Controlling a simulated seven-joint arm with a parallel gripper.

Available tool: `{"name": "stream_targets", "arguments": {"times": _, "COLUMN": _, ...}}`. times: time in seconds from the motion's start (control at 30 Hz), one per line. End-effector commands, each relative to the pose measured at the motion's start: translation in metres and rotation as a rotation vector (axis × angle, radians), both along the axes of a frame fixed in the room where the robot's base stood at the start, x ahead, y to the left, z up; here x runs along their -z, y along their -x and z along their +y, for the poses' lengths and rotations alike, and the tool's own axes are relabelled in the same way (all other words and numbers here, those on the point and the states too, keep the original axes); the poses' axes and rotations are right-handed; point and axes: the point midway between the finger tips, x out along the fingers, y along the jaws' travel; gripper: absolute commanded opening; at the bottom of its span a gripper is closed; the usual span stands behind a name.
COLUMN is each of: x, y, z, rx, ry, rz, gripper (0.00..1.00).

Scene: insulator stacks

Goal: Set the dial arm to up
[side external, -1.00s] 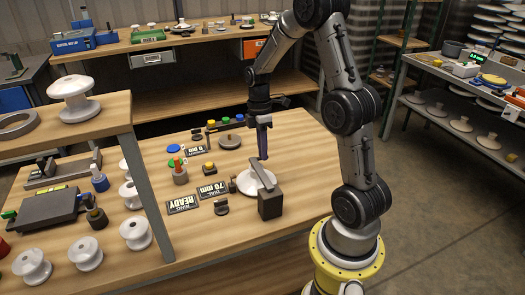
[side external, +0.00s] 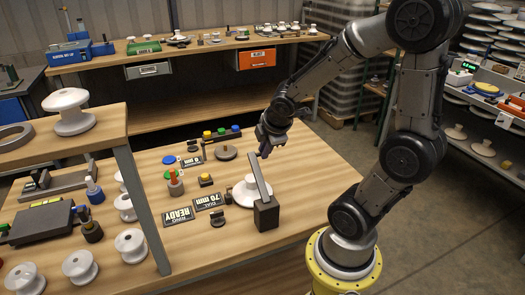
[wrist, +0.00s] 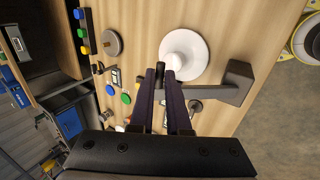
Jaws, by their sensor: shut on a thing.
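The dial arm (side external: 260,178) is a grey flat bar rising from a dark block (side external: 266,215). It tilts up steeply to the left, its free end above the white disc-shaped insulator (side external: 243,195). In the wrist view the dial arm (wrist: 207,93) runs left from the block (wrist: 234,82) to my fingers, beside the white insulator (wrist: 184,54). My gripper (side external: 265,153) is at the bar's upper end in the side view. In the wrist view my gripper (wrist: 166,78) is shut on the bar near its free end; the fingers partly hide the grip.
Signs reading "DIAL 70 mm" (side external: 209,201) and "RING READY" (side external: 178,216) lie left of the insulator. A small dark knob (side external: 218,219) and a yellow-topped button (side external: 206,180) stand nearby. A raised shelf (side external: 60,135) holds the left side. Bare bench lies right of the block.

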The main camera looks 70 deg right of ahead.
Motion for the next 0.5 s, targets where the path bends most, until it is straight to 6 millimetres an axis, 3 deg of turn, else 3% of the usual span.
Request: {"name": "stream_targets", "arguments": {"times": 0.5, "x": -0.017, "y": 0.021, "z": 0.023, "rx": -0.009, "ry": 0.195, "rz": -0.196, "gripper": 0.00}}
